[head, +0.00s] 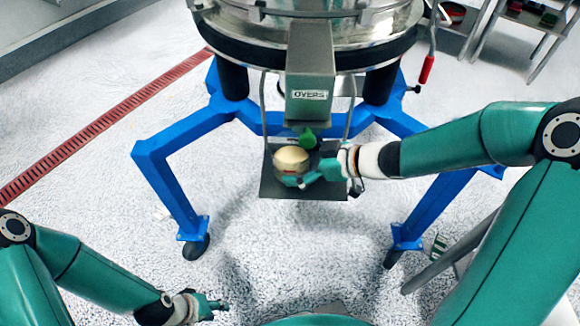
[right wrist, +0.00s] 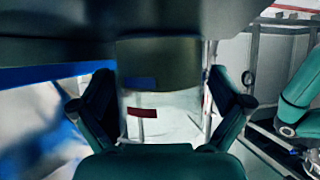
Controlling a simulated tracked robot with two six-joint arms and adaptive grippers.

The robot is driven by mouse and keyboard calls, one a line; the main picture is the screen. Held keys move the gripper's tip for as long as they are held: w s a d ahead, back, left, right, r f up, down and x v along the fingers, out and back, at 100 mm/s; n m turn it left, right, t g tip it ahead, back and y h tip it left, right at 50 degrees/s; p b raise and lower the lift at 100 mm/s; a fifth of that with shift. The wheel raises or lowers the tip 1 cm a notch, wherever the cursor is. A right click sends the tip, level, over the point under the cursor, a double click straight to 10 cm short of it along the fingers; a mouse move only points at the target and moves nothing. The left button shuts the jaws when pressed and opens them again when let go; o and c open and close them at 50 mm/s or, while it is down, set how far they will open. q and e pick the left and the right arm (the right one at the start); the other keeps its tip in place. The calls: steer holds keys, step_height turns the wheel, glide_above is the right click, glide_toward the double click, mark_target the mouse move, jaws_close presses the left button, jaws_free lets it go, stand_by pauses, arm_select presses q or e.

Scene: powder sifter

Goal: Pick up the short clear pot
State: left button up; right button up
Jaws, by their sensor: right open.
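The short clear pot (head: 291,157) stands on the dark shelf (head: 275,188) under the sifter's outlet, with pale cream powder visible in its top. My right gripper (head: 302,162) reaches in from the right at the pot, its jaws open. In the right wrist view the pot (right wrist: 160,65) shows between the two spread fingers (right wrist: 160,100), with an apparent gap on each side. My left gripper (head: 211,303) is low at the left, above the floor and away from the pot; its finger opening is too small to judge.
The outlet chute (head: 310,75) marked OVERS hangs just above the pot. Blue frame legs (head: 180,145) stand on both sides of the shelf, with thin rods close by. A red-handled lever (head: 427,68) hangs at the upper right. Floor in front is open.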

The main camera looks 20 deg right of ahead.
steer(key=shift+w+a+f, duration=0.15)
steer(key=shift+a, duration=0.05)
steer(key=c, duration=1.2)
steer(key=shift+o, duration=0.2)
